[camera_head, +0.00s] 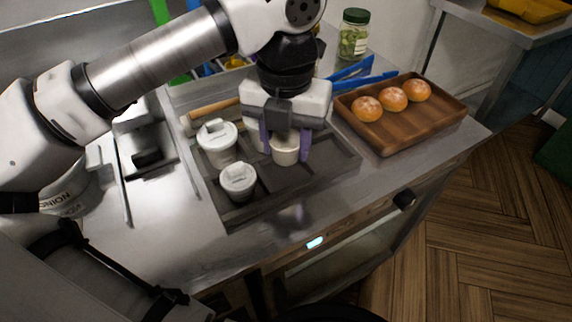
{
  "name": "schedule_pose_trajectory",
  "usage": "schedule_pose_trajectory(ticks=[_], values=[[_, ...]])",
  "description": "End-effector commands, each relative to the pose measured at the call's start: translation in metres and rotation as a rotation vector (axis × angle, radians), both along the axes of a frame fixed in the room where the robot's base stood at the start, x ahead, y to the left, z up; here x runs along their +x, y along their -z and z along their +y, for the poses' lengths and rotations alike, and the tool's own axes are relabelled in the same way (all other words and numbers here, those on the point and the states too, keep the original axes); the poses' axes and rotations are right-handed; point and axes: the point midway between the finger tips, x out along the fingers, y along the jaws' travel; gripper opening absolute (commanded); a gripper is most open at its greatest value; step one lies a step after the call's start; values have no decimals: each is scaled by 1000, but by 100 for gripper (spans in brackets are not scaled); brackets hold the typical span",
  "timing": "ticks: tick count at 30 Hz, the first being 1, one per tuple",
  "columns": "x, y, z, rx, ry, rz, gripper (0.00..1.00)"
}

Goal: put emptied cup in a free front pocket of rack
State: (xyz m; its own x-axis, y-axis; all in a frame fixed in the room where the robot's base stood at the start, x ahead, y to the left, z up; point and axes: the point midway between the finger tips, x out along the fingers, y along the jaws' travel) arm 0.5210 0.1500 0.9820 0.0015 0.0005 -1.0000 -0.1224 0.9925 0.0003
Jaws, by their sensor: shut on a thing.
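My gripper (285,146) points down over the dark grey rack (275,192) and is shut on a whitish cup (285,152), with a purple finger on each side. The held cup is at the rack's front middle; I cannot tell whether it is seated in a pocket or just above it. A lidded white cup (238,180) stands in the front left pocket. A larger lidded white cup (217,143) stands behind it. To the right of the held cup the rack's surface looks bare. The rack's back part is hidden by my gripper.
A wooden tray (440,122) with three buns (392,99) lies to the right. Blue tongs (355,78) and a green-lidded jar (353,35) are behind. A wooden handle (213,108) lies behind the rack. A fryer basin (150,150) is left. The counter's front edge runs close before the rack.

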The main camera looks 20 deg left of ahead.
Motion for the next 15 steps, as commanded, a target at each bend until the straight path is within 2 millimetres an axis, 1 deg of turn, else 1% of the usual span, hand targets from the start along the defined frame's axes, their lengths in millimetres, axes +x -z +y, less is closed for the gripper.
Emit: schedule_pose_trajectory(ticks=[3,7,9,15], values=[[0,19,0,-1,1,1,17],[0,39,0,-2,0,0,17],[0,42,0,-1,0,0,17],[0,39,0,-1,0,0,17]])
